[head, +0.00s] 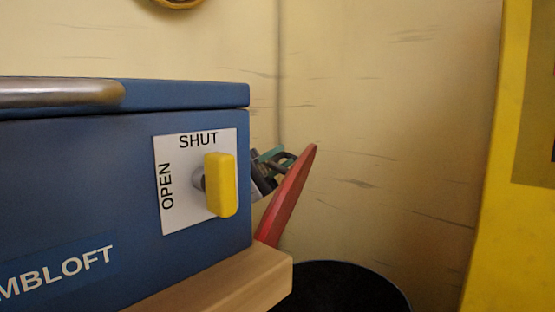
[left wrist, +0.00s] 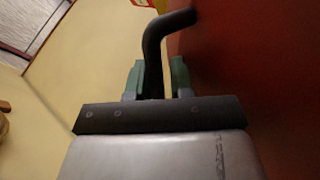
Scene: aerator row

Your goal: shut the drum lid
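The drum (head: 345,285) is a round black vessel, low and right of centre in the head view, with its mouth open. Its red lid (head: 290,195) stands up steeply at the drum's left side, seen nearly edge-on. The lid's red face (left wrist: 255,85) fills the right of the left wrist view. My left gripper (head: 272,160) is left of the lid, partly hidden by the blue box. In the left wrist view its green fingers (left wrist: 158,75) stand on either side of the lid's bent black handle (left wrist: 153,60), with a slim gap at the right finger. My right gripper is not in view.
A blue box (head: 80,190) with a yellow knob (head: 221,185) and an OPEN/SHUT plate stands on a wooden ledge (head: 262,274) at the left, close to my left gripper. A yellow panel (head: 510,240) stands at the right. Bare cream wall (head: 400,130) lies behind the drum.

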